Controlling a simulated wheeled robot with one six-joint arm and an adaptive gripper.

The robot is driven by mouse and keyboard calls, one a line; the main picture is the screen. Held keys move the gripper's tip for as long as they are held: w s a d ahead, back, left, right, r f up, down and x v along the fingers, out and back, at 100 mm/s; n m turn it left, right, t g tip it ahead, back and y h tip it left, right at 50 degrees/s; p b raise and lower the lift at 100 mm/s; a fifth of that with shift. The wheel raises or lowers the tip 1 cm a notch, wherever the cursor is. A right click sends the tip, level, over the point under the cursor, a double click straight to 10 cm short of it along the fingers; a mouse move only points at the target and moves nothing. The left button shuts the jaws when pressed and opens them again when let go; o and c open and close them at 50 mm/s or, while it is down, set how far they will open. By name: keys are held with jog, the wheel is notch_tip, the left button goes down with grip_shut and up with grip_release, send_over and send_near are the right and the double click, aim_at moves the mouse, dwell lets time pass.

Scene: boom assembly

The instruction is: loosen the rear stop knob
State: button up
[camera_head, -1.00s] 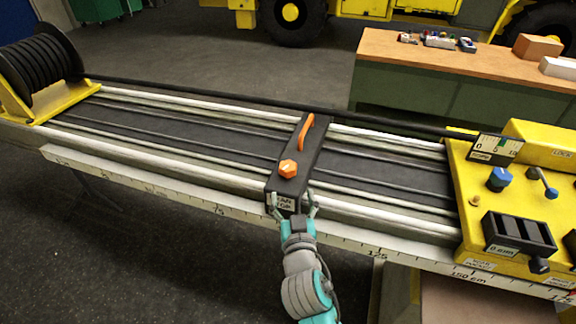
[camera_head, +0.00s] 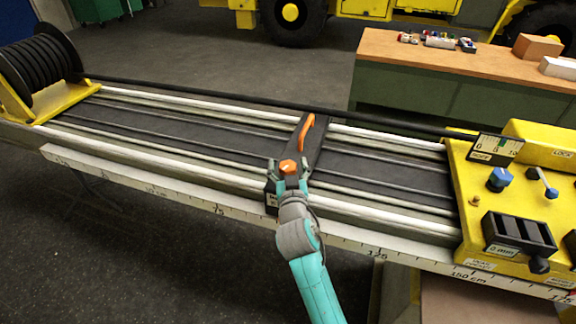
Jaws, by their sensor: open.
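The rear stop is a dark block (camera_head: 314,152) lying across the rails near the middle of the bench. It has an orange handle (camera_head: 306,133) on its far part and an orange knob (camera_head: 289,167) on its near part. My gripper (camera_head: 289,168) is open at the knob, with one finger on its left and one on its right. The fingers and wrist hide the knob's lower part and much of the block's near end and label. I cannot tell whether the fingers touch the knob.
A black rod (camera_head: 230,101) runs above the far side of the rails. A black spool (camera_head: 38,70) stands at the left end. A yellow control panel (camera_head: 520,215) with knobs is at the right end. A scale strip (camera_head: 140,187) runs along the front edge.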

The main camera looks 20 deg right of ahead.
jog(key=c, duration=1.2)
jog(key=shift+f+n+y, duration=0.1)
jog(key=shift+n+y, duration=0.3)
jog(key=shift+y, duration=0.4)
jog(key=shift+n+y, duration=1.2)
jog(key=shift+y, duration=0.5)
jog(key=o, duration=1.2)
